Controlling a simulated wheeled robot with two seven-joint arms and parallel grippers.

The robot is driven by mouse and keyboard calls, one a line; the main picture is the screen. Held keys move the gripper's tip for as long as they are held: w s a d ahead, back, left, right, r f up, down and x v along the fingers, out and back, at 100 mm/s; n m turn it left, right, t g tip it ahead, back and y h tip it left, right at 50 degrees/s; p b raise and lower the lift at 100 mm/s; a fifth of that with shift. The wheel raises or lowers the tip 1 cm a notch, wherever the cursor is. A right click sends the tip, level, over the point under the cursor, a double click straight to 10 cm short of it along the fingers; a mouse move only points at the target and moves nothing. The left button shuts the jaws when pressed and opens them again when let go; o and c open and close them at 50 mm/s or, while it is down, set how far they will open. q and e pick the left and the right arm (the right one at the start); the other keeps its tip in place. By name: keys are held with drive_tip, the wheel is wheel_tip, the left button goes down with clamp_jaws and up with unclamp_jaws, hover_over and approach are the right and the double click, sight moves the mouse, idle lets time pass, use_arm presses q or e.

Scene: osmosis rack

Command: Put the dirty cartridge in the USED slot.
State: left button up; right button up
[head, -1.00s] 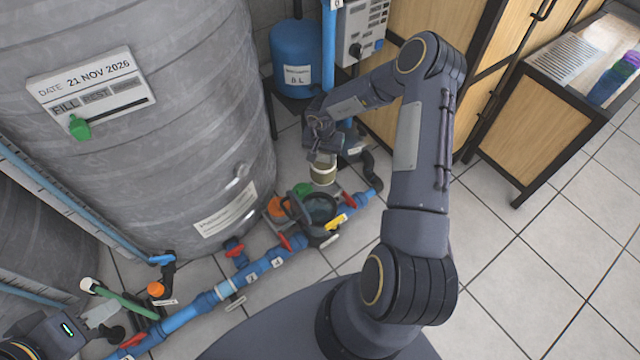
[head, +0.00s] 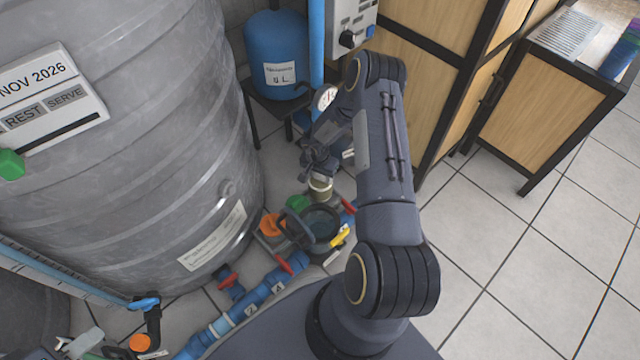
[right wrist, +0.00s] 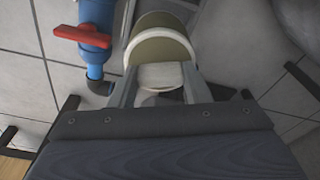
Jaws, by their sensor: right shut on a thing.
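The dirty cartridge, a short brownish cylinder with a pale rim (head: 320,189), hangs below my right gripper (head: 318,176). In the right wrist view the cartridge (right wrist: 160,52) sits between the two fingers, which are shut on its pale block-like end. It is in the air above and behind the dark open housing (head: 322,222). I cannot make out a slot marked USED. My left gripper (head: 85,343) is partly visible at the bottom left edge; its jaws are not clear.
Blue pipes (head: 240,312) with red valve handles run along the floor. A yellow handle (head: 340,237) and an orange part (head: 272,225) sit beside the housing. A grey tank (head: 130,150) fills the left; a blue tank (head: 285,50) stands behind. Right floor is clear.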

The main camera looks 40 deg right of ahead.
sight(320, 181)
drive_tip(key=shift+f+b, duration=0.6)
drive_tip(key=shift+f, duration=1.25)
drive_tip(key=shift+f, duration=0.2)
drive_tip(key=o, duration=1.3)
drive_tip(key=shift+r, duration=0.1)
